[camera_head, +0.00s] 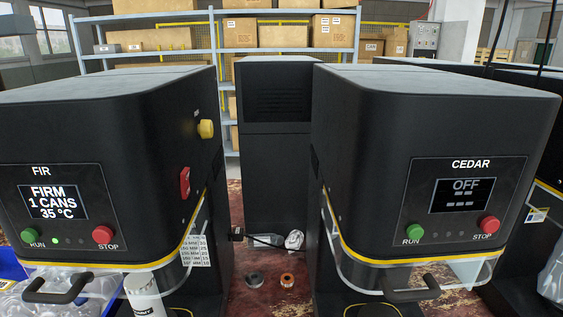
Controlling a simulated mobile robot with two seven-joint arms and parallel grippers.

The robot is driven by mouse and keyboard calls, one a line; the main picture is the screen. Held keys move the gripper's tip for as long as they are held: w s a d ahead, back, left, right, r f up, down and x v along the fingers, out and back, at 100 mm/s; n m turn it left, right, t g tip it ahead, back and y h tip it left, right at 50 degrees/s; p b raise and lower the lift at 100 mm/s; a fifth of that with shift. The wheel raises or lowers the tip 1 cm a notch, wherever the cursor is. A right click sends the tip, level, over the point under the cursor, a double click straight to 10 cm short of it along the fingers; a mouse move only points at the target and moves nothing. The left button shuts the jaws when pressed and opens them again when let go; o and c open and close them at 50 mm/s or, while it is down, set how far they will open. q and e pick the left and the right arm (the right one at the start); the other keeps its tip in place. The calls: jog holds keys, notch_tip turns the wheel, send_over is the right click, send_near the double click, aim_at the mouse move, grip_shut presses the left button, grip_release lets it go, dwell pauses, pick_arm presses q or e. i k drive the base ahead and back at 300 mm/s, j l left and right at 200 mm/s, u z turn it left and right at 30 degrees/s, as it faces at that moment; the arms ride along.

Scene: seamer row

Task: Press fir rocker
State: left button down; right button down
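The machine labelled FIR (120,130) stands at the left, and its side wall faces the middle gap. A red rocker-like switch (185,182) sits on that side wall, below and left of a yellow knob (206,128). FIR's display (54,201) reads "FIRM, 1 CANS, 35 °C". Below it are a green RUN button (29,236), a small lit green light (55,239) and a red STOP button (103,234). Which way the rocker is tipped is too small to tell. Neither of my grippers is in view.
The CEDAR machine (430,120) stands at the right; its display (462,195) reads OFF. Clear guards with dark handles (62,290) jut forward below both panels. A white can (146,296) stands under FIR's guard. Small round items (287,280) lie in the gap between the machines.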

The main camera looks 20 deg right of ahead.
aim_at(185, 189)
jog(key=k+l, duration=0.1)
jog(key=l, duration=0.25)
jog(key=k+l+u, duration=0.1)
jog(key=l, duration=0.3)
jog(key=k+l, duration=0.1)
jog(key=l, duration=0.25)
jog(key=k+l, duration=0.1)
jog(key=l, duration=0.25)
jog(key=k+l+u, duration=0.1)
jog(key=l, duration=0.3)
